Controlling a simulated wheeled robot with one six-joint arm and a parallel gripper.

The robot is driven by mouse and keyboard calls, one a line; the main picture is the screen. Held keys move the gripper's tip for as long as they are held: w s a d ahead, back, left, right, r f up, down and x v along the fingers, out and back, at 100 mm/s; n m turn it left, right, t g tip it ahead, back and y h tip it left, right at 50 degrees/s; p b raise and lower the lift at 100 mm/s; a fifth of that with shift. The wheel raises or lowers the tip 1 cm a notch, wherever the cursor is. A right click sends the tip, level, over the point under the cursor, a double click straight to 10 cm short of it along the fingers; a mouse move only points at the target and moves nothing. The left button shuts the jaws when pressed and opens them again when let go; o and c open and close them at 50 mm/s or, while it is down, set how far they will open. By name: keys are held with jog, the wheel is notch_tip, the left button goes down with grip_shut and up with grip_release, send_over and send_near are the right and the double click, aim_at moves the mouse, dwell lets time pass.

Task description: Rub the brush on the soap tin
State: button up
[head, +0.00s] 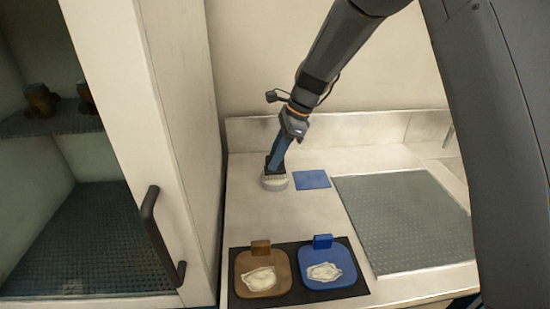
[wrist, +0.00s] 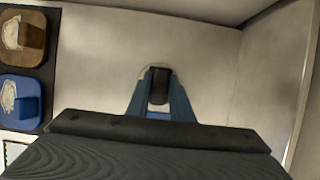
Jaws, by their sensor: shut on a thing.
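My gripper (head: 276,156) reaches down to the back of the bench, its blue fingers shut on the dark handle of the brush (head: 268,165). In the wrist view the dark brush handle (wrist: 159,88) sits between the two blue fingers. A pale, round thing, seemingly the soap tin (head: 275,184), is directly below the brush on the bench. Its pale rim (wrist: 155,66) shows behind the fingertips in the wrist view. The bristles cannot be told apart from the tin, so whether they touch is unclear.
A blue square (head: 312,179) lies just right of the tin. A brown plate (head: 244,284) and a blue plate (head: 343,262), each with a white smear, lie on a black mat (head: 292,249) in front. A grey ribbed mat (head: 405,220) is right; an open cabinet (head: 165,150) is left.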

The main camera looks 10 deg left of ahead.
jog(key=shift+r+p, duration=2.85)
jog(key=shift+r, duration=0.65)
